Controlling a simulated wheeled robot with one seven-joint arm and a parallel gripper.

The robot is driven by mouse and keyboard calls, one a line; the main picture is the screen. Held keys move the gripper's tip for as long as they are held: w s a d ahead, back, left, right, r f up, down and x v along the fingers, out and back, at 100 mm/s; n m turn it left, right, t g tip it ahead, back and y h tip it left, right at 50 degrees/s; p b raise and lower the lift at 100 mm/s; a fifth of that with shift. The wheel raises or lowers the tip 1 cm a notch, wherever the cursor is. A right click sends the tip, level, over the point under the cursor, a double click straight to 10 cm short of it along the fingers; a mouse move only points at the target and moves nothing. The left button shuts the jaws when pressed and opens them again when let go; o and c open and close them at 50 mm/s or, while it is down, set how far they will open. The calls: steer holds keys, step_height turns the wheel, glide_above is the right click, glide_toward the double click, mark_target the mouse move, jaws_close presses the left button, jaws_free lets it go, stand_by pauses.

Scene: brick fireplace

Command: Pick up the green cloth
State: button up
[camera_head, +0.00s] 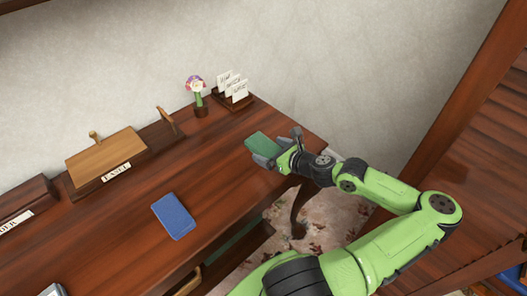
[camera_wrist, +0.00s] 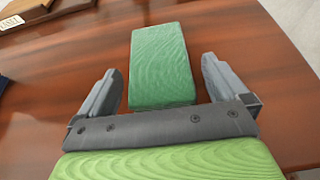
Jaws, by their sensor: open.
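The green cloth (camera_head: 262,144) is a small flat rectangular block near the right end of the wooden desk. In the wrist view the green cloth (camera_wrist: 162,64) lies ahead of and partly between the two grey fingers, with a gap on each side. My gripper (camera_head: 268,155) is open at the near side of the cloth. In the wrist view my gripper (camera_wrist: 165,82) shows its fingers spread wide, with nothing clamped. The near end of the cloth reaches close to the gripper's dark crossbar. Whether any part touches is unclear.
A blue block (camera_head: 173,216) lies on the desk (camera_head: 120,225) left of the cloth. A flower in a small pot (camera_head: 201,108) and a card holder (camera_head: 233,98) stand at the back edge. The desk's right edge is close to my gripper.

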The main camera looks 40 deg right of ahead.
steer(key=shift+x, duration=1)
steer(key=shift+s, duration=0.1)
